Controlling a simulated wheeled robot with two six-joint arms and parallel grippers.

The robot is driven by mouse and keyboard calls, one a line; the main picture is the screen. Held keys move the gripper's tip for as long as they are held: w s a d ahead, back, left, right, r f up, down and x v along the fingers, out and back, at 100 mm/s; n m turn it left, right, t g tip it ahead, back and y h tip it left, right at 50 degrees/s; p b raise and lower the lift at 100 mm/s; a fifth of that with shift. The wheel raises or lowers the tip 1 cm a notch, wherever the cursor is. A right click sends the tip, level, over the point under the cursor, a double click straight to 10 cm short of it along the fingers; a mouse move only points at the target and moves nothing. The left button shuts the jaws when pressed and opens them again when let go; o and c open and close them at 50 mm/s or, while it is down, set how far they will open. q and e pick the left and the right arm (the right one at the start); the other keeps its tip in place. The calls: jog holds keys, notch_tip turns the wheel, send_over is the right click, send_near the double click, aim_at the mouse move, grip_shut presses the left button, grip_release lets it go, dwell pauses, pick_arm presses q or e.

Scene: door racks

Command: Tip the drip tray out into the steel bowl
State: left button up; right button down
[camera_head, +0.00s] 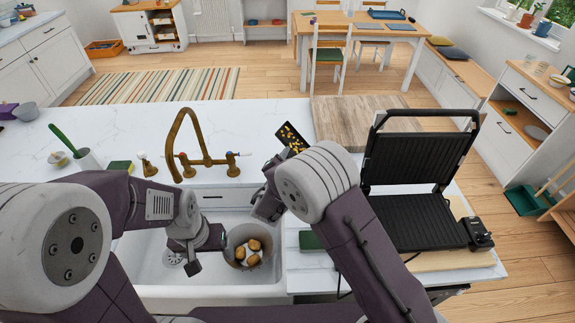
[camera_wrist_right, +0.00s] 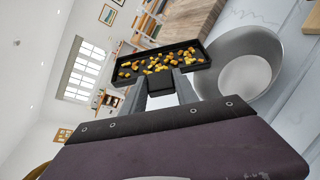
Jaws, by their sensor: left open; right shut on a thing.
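The black drip tray (camera_head: 291,137) shows partly above my right arm in the head view, with yellow and brown bits on it. In the right wrist view the drip tray (camera_wrist_right: 124,76) is whole, with many bits scattered inside. My right gripper (camera_wrist_right: 161,84) is shut on the tray's near edge. The tray looks tilted in the head view. The steel bowl (camera_wrist_right: 243,78) stands beside the tray on the white counter and looks empty; my right arm seems to hide it in the head view. My left gripper (camera_head: 192,262) is open and empty over the sink.
A pot (camera_head: 234,262) with several brown lumps stands in the white sink, right of my left gripper. A brass tap (camera_head: 184,130) rises behind the sink. An open contact grill (camera_head: 408,205) stands at the right.

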jog(key=d+m+t+b, duration=0.1)
jog(key=m+b, duration=0.1)
jog(key=b, duration=0.2)
jog(key=s+d+m+y+b, duration=0.1)
jog(key=b, duration=0.4)
jog(key=s+d+m+t+b, duration=0.1)
jog(key=d+m+b, duration=0.1)
jog(key=b, duration=0.3)
jog(key=shift+s+m+t, duration=0.15)
jog(key=shift+m+t, duration=0.15)
dwell(2.1)
